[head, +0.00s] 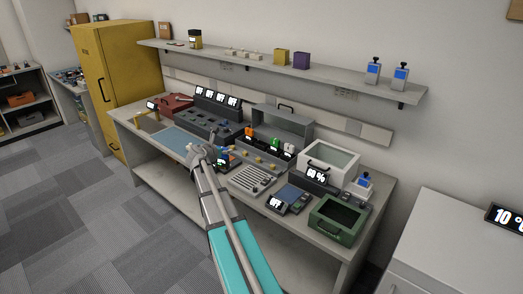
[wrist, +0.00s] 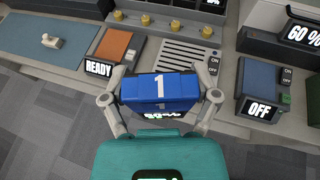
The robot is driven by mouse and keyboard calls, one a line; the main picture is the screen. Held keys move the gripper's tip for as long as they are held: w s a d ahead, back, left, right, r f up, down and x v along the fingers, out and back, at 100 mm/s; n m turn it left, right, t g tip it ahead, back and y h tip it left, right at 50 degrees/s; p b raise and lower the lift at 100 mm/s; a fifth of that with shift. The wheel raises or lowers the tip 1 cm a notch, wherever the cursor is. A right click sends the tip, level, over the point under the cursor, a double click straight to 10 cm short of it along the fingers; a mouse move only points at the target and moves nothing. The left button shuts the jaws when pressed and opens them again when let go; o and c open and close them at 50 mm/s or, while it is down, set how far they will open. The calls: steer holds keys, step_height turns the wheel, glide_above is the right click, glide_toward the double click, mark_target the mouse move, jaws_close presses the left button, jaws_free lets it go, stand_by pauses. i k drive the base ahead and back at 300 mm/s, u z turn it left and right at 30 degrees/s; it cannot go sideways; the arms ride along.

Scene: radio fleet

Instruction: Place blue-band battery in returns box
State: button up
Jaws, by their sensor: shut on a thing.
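My gripper (wrist: 160,92) is shut on a blue block-shaped battery (wrist: 157,86) marked with a white "1", one finger on each side of it. It is held above the front of the workbench. In the head view my gripper (head: 203,153) is over the middle of the bench, and the battery is hard to make out there. A green open-topped box (head: 338,220) stands at the bench's front right. I cannot read a label that marks it as the returns box.
An orange pad (wrist: 118,50) with a "READY" display, a slotted grey plate (wrist: 180,52) and a blue-topped device showing "OFF" (wrist: 262,78) lie around my gripper. A white glass-lidded box (head: 328,160) stands behind the green box. A blue mat (head: 168,140) lies on the left.

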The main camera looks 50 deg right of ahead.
mark_target(263, 148)
steer(key=z, duration=0.6)
steer(key=i, duration=1)
